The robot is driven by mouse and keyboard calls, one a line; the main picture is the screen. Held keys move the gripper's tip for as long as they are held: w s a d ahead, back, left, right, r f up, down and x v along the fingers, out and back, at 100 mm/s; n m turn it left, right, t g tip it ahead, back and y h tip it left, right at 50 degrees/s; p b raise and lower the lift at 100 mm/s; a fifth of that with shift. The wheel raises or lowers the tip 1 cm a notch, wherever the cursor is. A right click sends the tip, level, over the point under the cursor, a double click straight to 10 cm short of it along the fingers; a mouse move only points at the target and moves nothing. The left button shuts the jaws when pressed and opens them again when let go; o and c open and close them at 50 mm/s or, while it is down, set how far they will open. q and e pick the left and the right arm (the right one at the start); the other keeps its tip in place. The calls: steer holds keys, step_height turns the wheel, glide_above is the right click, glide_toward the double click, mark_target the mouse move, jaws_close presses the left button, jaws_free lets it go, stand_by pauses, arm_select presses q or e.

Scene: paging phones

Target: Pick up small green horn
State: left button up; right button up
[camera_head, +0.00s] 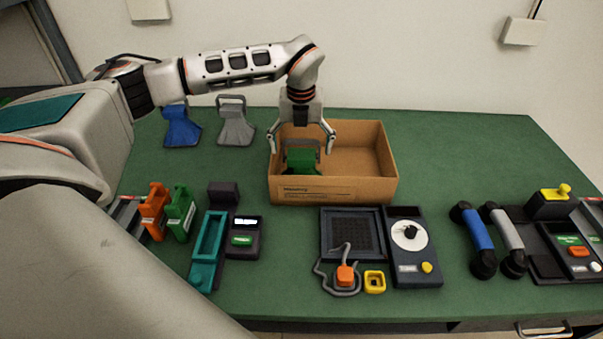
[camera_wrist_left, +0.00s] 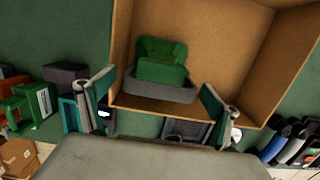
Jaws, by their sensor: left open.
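The small green horn (camera_head: 301,161) is inside the open cardboard box (camera_head: 333,192), at its left side. In the left wrist view the green horn (camera_wrist_left: 161,62) has a grey part (camera_wrist_left: 160,91) along its lower edge in the picture. My left gripper (camera_head: 301,146) points down over the left part of the box, fingers spread on either side of the horn, with nothing held. In the left wrist view both fingers stand apart; I cannot tell whether they touch the horn. My right gripper is not in view.
A blue horn (camera_head: 182,127) and a grey horn (camera_head: 236,124) stand behind the box to the left. Orange (camera_head: 154,211) and green (camera_head: 180,213) handheld units, a dial device (camera_head: 412,248) and handsets (camera_head: 475,240) line the front of the green table (camera_head: 450,150). The back right is clear.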

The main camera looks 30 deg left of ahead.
arm_select(q)
steer(key=c, duration=2)
steer(key=shift+r, duration=0.15)
